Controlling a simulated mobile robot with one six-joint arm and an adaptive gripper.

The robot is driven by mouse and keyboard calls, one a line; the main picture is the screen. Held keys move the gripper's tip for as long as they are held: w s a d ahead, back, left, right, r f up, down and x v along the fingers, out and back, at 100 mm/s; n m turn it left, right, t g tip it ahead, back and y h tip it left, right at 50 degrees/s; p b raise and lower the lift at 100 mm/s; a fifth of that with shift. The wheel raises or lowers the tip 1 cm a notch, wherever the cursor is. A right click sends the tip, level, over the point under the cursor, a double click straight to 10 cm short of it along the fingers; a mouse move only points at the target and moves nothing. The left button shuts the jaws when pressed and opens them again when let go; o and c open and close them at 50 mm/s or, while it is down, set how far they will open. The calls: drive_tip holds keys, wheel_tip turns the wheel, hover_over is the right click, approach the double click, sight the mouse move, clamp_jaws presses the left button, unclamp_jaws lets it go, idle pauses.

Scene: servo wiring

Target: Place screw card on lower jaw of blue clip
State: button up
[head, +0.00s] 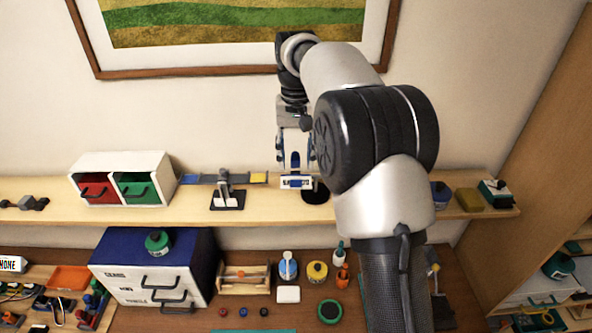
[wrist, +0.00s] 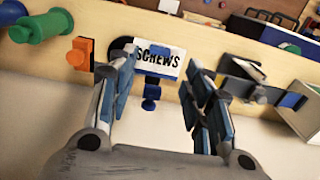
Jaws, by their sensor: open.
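The white screw card (wrist: 158,60), printed SCREWS, lies at the blue clip (wrist: 152,80) in the wrist view. Blue clip parts show at the card's middle and below its lower edge; I cannot tell exactly how the card meets the lower jaw. In the head view the card (head: 297,182) is above the shelf, with the blue clip (head: 295,158) behind it. My gripper (wrist: 160,62) is open, one finger on either side of the clip and card, apart from the card. In the head view my gripper (head: 296,163) is directly over the clip's place.
The shelf (head: 265,214) carries a black base (head: 316,192) beside the card, a balance-like stand (head: 225,190) to the left and a white drawer box (head: 150,165) farther left. Jars (head: 440,195) stand right, behind my arm. The wall is close behind.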

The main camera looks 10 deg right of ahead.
drive_tip(key=s+r+n+t, duration=0.1)
drive_tip(key=s+r+t, duration=0.1)
drive_tip(key=s+r, duration=1.2)
drive_tip(key=s+f+t, duration=0.1)
drive_tip(key=s+f, duration=0.3)
drive_tip(key=s, duration=0.3)
drive_tip(key=s+f, duration=0.4)
drive_tip(key=s, duration=0.3)
drive_tip(key=s+f+n+t, duration=0.1)
drive_tip(key=s+f, duration=0.3)
drive_tip(key=s, duration=0.4)
drive_tip(key=shift+t, duration=0.3)
